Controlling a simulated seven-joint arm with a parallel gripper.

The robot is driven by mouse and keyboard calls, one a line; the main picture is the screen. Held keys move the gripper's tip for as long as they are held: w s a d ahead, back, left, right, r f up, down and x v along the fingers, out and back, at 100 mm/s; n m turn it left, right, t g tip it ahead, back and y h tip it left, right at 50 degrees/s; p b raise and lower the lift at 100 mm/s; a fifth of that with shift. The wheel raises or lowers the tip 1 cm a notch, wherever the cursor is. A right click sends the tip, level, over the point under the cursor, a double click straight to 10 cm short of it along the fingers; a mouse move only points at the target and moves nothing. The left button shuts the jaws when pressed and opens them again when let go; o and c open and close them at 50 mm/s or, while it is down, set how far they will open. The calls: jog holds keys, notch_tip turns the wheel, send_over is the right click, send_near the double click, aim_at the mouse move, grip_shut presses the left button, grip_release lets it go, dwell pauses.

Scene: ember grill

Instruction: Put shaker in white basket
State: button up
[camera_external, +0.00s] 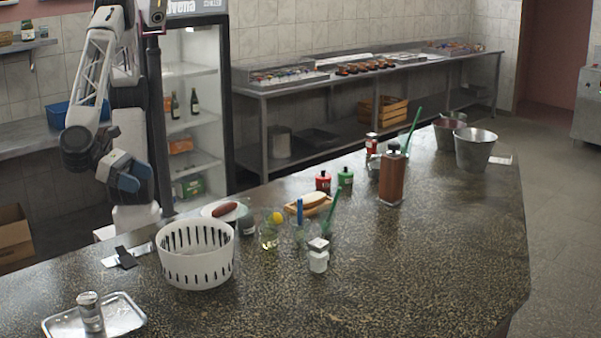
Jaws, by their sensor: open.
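A small white shaker with a metal top (318,256) stands upright on the dark stone counter, right of the basket. A metal-topped canister (90,312), which may also be a shaker, stands on a metal tray (128,318) at the front left. The white basket (197,271) is round and slotted and stands on the counter; its floor is hidden. My gripper (153,30) is at the top edge of the view, partly cut off, high above and behind the basket. It is open, apart from both shakers, and nothing shows in it.
A plate with a sausage (224,210), glasses (269,237) and a hot dog (311,202) stand behind the white shaker. A tall wooden mill (391,180) and metal buckets (475,150) are farther right. The front middle of the counter is clear.

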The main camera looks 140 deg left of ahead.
jog(key=shift+a, duration=0.1)
jog(key=s+a+f+n+g+h, duration=0.1)
jog(key=s+a+n+g, duration=0.2)
jog(key=s+a+n, duration=0.4)
jog(key=s+a+f+n+g+h, duration=0.1)
jog(key=s+a+n+g, duration=0.3)
jog(key=a, duration=0.5)
jog(key=s+a+f+n+h, duration=0.1)
jog(key=s+a+n+h, duration=0.1)
jog(key=s+n, duration=0.6)
jog(key=s+a+f+n+h, duration=0.2)
jog(key=s+a+n+h, duration=0.1)
jog(key=s+n, duration=0.5)
jog(key=shift+n+g+h, duration=0.3)
jog(key=shift+h, duration=0.6)
jog(key=shift+o, duration=0.2)
jog(key=shift+a+r, duration=0.1)
